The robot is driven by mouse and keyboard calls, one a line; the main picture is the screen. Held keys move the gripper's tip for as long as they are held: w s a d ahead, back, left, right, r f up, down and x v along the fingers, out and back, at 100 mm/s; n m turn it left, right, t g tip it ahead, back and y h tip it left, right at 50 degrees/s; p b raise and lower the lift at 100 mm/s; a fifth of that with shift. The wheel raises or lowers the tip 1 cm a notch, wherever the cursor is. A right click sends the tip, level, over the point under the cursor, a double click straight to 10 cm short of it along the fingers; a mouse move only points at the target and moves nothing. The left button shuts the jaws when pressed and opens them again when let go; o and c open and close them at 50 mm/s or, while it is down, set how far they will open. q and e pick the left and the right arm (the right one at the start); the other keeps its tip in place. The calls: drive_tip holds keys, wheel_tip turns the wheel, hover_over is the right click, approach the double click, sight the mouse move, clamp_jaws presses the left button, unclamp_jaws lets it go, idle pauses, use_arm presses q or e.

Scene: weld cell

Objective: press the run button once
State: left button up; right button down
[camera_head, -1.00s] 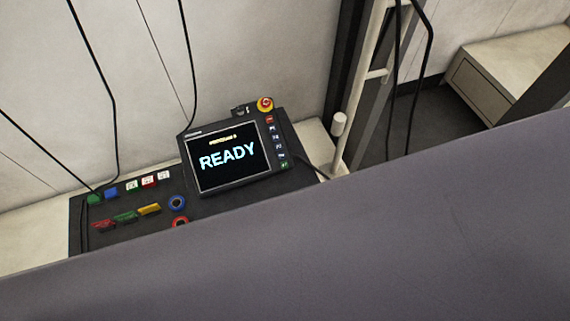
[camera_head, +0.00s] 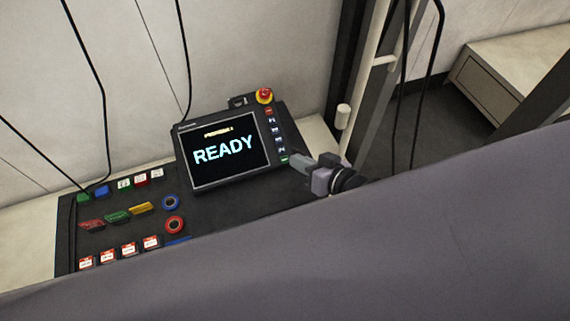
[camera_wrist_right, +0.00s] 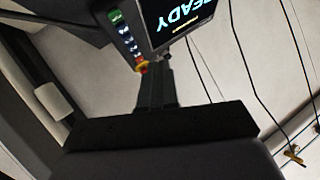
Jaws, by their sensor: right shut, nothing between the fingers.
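The pendant (camera_head: 222,150) has a dark screen reading READY and stands on the black panel. A column of small buttons runs down its right side, red at the top, dark in the middle and a green button (camera_head: 284,159) at the bottom. The labels are too small to read, so I cannot tell for sure which is run. My right gripper (camera_head: 296,159) is shut and empty, its tips just right of the green button. I cannot tell whether they touch. The right wrist view shows the shut fingers (camera_wrist_right: 156,66) and the green button (camera_wrist_right: 115,15). My left gripper is out of view.
A red and yellow emergency stop (camera_head: 264,95) sits above the button column. Several coloured switches and a red ring button (camera_head: 174,225) lie on the panel to the left. A pale post (camera_head: 367,85) and black cables stand right of the pendant. My own grey body hides the lower right.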

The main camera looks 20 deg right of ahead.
sight(285, 160)
drive_tip(key=w, duration=0.2)
drive_tip(key=shift+w+r+y+b, duration=0.1)
drive_tip(key=shift+w+y+b, duration=0.2)
drive_tip(key=shift+b, duration=0.05)
drive_tip(key=w+f+b, duration=0.1)
drive_tip(key=f+b, duration=0.1)
drive_tip(key=b, duration=0.1)
drive_tip(key=w+f+b, duration=0.1)
drive_tip(key=f+b, duration=0.1)
drive_tip(key=f, duration=0.1)
drive_tip(key=w+f+b, duration=0.1)
drive_tip(key=f+b, duration=0.1)
drive_tip(key=b, duration=0.1)
drive_tip(key=shift+w+f+b, duration=0.15)
drive_tip(key=shift+w+b, duration=0.1)
drive_tip(key=shift+b, duration=0.1)
drive_tip(key=shift+w+f+b, duration=0.25)
drive_tip(key=shift+f+b, duration=0.05)
idle(1.1)
idle(0.5)
